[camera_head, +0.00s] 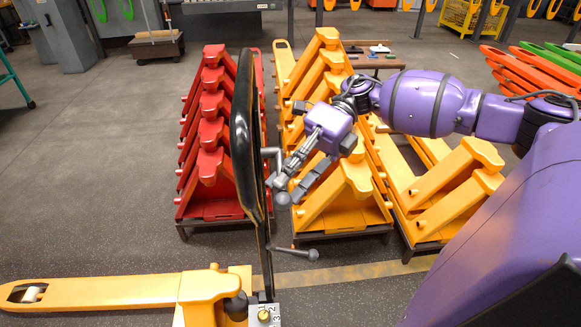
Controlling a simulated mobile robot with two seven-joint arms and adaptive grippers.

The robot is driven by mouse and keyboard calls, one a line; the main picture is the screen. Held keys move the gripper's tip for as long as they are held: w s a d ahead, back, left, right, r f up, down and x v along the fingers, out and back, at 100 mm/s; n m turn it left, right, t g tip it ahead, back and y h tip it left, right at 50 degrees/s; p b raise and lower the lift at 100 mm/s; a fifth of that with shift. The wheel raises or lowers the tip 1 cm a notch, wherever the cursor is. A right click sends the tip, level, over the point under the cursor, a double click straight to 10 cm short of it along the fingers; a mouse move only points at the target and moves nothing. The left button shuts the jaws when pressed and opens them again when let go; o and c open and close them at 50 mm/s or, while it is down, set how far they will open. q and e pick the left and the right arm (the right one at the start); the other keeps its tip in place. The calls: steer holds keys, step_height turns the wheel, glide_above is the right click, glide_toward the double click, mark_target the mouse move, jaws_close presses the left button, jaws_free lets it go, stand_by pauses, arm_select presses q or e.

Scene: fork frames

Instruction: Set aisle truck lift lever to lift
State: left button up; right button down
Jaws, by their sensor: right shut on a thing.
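The aisle truck is a yellow pallet truck with its fork (110,291) lying low at the bottom left. Its black loop handle (242,135) stands upright near the middle. A small grey lever (271,153) sits at the handle's right side. My right gripper (281,186) comes in from the right and is shut on this lever; the fingers hide part of it. A second rod with a dark knob (313,254) sticks out to the right, lower on the handle post. My left gripper is not in view.
Stacked red frames (211,150) stand behind the handle on the left, and stacked yellow frames (345,195) stand behind my right gripper. More yellow frames (455,185) are further right. A flat cart (157,46) is at the back left. The floor at left is clear.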

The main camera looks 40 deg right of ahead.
steer(key=shift+d+f+n+t+h, duration=0.1)
steer(key=shift+f+n+t+h, duration=0.2)
steer(key=shift+f+h, duration=0.3)
steer(key=c, duration=1.7)
jaws_free()
steer(key=shift+w, duration=0.1)
steer(key=shift+c, duration=0.2)
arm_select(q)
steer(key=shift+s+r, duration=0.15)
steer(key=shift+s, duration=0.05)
arm_select(e)
steer(key=v, duration=1.2)
steer(key=shift+d+f, duration=0.1)
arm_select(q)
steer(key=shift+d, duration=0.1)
